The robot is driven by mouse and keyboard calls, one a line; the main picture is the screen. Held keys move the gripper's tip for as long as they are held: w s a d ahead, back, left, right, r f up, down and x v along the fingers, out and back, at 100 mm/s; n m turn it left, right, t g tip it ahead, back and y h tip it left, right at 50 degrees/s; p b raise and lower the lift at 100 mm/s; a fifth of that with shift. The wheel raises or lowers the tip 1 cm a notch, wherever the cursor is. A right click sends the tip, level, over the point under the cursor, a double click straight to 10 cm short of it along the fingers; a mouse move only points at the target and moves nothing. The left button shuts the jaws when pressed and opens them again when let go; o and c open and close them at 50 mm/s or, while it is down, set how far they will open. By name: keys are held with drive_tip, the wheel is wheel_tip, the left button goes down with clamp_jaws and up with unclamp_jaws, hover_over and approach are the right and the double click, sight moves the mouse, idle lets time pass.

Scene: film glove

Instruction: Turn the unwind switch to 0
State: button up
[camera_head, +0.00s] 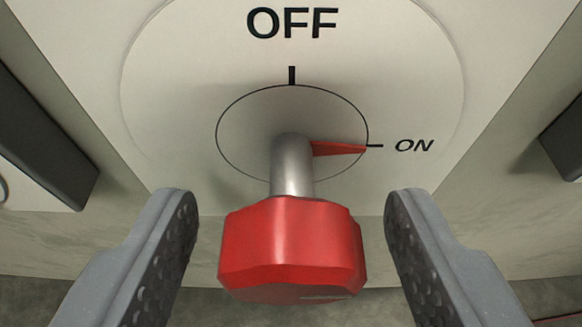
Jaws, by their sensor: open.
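A red faceted knob (290,247) sits on the end of a metal shaft (292,166) that sticks out from a pale round dial plate (180,90). A red pointer (336,148) at the shaft's base points right, at the ON mark (413,146). The OFF mark (292,22) is at the top of the dial, above a short black tick. No "0" label shows. My gripper (291,225) is open, with one finger on each side of the red knob. A gap shows between the knob and each finger.
A dark block (45,130) stands at the left of the pale panel, and another dark block (565,140) shows at the right edge. A grey-green surface lies below the panel. The space around the knob is clear except for my fingers.

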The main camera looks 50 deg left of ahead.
drive_tip(key=shift+w+a+f, duration=0.1)
drive_tip(key=shift+w+a, duration=0.15)
drive_tip(key=shift+a, duration=0.05)
drive_tip(key=c, duration=1)
drive_tip(key=shift+o, duration=0.2)
